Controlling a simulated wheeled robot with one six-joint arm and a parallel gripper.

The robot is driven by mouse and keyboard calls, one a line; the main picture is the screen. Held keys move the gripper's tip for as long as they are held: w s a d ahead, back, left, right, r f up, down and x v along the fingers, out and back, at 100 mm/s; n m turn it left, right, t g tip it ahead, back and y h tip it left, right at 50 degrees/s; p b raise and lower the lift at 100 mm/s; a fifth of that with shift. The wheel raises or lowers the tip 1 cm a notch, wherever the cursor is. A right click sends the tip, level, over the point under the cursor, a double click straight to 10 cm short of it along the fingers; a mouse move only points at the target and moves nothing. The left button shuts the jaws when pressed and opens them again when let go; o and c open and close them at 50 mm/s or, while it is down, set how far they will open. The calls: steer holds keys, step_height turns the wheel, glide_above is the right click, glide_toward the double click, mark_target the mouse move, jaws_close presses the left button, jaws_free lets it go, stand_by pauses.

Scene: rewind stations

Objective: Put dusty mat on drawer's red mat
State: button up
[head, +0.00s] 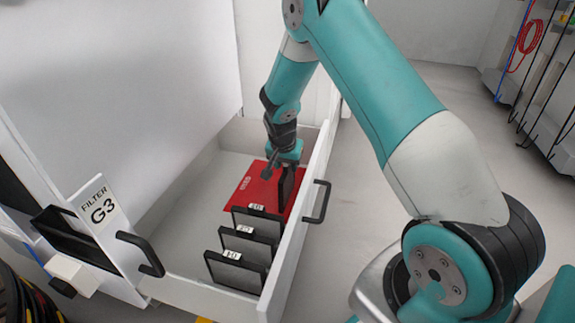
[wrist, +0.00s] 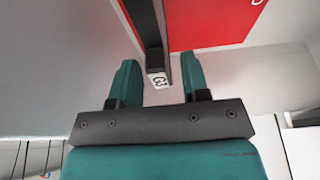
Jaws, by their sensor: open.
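A dark mat in a thin frame (head: 287,188) stands upright on the red mat (head: 250,183) in the open drawer (head: 192,187). My gripper (head: 287,161) points down over its top edge. In the wrist view my gripper (wrist: 160,76) is open, with the dark frame's labelled edge (wrist: 156,55) between its fingertips, and a gap shows on each side. The red mat (wrist: 212,22) lies below and to the right there. I cannot make out dust on the mat's face.
Three more black-framed panels with white number labels stand in a row nearer the front (head: 235,270). The drawer has black handles at the front (head: 141,254) and right (head: 317,202). A sign reading FILTER G3 (head: 101,208) stands at left.

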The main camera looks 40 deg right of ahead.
steer(key=s+a+r+n+y+p, duration=0.2)
steer(key=s+a+r+n, duration=0.3)
steer(key=a+r, duration=0.55)
steer(key=s+a+r+n+y+p, duration=0.25)
steer(key=s+a+r, duration=0.45)
steer(key=r, duration=0.6)
steer(key=s+a+r+n, duration=0.2)
steer(key=s+n, duration=0.1)
steer(key=s, duration=0.3)
steer(key=s+a+r+n+g+y, duration=0.1)
steer(key=s+a+r+n, duration=0.2)
steer(key=s, duration=0.4)
steer(key=s+a+r+n+g+y, duration=0.1)
steer(key=s+a+r+n, duration=0.2)
steer(key=s, duration=0.3)
steer(key=shift+s+a+n, duration=0.15)
steer(key=shift+s+n, duration=0.2)
steer(key=shift+n, duration=0.2)
